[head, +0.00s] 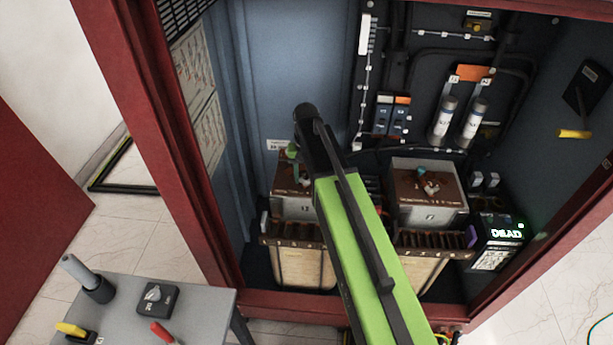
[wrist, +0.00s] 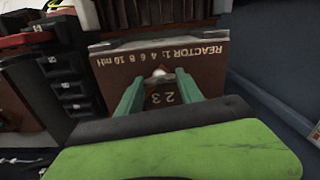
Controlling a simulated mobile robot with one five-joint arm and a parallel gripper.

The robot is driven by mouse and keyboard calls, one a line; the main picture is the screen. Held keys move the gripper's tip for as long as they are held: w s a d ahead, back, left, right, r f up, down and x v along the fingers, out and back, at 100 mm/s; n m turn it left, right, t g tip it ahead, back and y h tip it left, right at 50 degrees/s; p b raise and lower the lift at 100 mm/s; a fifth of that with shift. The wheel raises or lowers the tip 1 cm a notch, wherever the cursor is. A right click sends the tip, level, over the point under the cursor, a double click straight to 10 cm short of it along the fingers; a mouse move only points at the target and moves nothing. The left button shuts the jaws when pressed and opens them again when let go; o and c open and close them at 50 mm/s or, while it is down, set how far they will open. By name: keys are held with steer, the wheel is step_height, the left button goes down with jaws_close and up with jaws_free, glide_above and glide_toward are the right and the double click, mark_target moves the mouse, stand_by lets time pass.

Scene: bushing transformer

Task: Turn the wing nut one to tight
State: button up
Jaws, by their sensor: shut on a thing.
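The left reactor unit, a box with a brown top (head: 284,185), stands in the cabinet, partly hidden by my arm. In the wrist view its brown plate (wrist: 112,72) is lettered "REACTOR 1". A small pale piece (wrist: 160,72), apparently wing nut one, sits between my gripper's green fingertips (wrist: 158,82); its wings are mostly hidden. My gripper is shut on it, over the plate's "2 3" marks. In the head view only a bit of a green finger (head: 292,152) shows beside my dark wrist, and the nut cannot be made out.
A second reactor (head: 430,208) with hardware on its brown top stands to the right. A meter reading "DEAD" (head: 507,233) is at the cabinet's lower right. Red cabinet frame posts (head: 160,130) border the opening. A grey table (head: 205,310) with tools stands at the front left.

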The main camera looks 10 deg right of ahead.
mark_target(306, 178)
steer(key=shift+m, duration=0.6)
steer(key=o, duration=1.4)
steer(key=shift+r, duration=0.1)
step_height(306, 178, up, 17)
steer(key=p, duration=1.7)
steer(key=shift+r, duration=0.15)
